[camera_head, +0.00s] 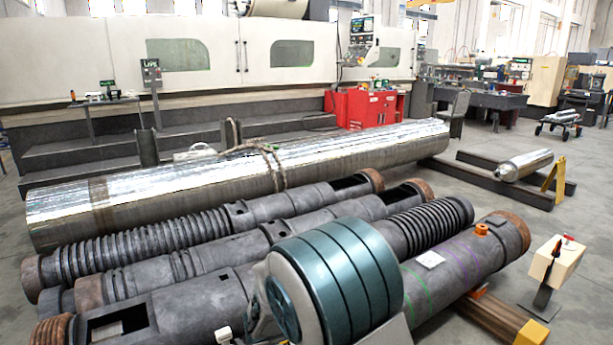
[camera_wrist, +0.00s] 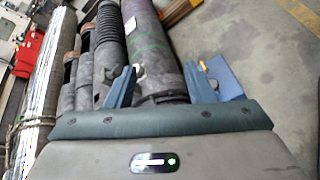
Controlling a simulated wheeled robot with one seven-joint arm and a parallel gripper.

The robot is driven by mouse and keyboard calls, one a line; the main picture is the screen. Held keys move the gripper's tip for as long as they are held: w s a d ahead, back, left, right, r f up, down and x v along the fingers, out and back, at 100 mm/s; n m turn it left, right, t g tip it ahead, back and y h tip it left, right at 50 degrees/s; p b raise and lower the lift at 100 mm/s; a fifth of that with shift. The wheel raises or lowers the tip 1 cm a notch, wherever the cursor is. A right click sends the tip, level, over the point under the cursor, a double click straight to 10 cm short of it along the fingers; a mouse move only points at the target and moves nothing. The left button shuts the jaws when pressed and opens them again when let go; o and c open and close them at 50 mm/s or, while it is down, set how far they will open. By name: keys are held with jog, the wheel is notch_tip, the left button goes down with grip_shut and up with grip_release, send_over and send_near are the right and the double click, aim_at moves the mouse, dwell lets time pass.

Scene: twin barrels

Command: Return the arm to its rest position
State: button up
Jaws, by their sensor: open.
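My gripper (camera_wrist: 160,74) shows in the wrist view, its blue-grey fingers spread wide apart with nothing held between them. Beyond the fingers lies a thick dark pipe (camera_wrist: 150,40) with a green ring mark. I cannot tell how far the fingers are from it. In the head view a teal, banded rounded part of my arm fills the bottom centre and hides part of the dark pipes. My gripper is not visible in the head view.
Several dark ribbed tubes (camera_head: 160,238) lie side by side in front of a long shiny metal cylinder (camera_head: 340,155). The thick pipe (camera_head: 462,262) carries an orange piece (camera_head: 482,229). A cream block (camera_head: 557,258) stands at the right. Grey floor (camera_head: 590,225) is open there.

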jog(key=s+d+r+m+g+y+p, duration=0.5)
jog(key=s+d+r+m+p, duration=0.4)
jog(key=s+r, duration=0.45)
jog(key=s+a+r+m+y+p, duration=0.1)
jog(key=s+r+m+y+p, duration=0.4)
jog(key=r, duration=0.7)
jog(key=s+m+p, duration=0.2)
jog(key=s+m, duration=0.2)
jog(key=shift+s+a+r+y+p, duration=0.15)
jog(key=shift+s+r+y+p, duration=0.1)
jog(key=shift+r+y+p, duration=0.1)
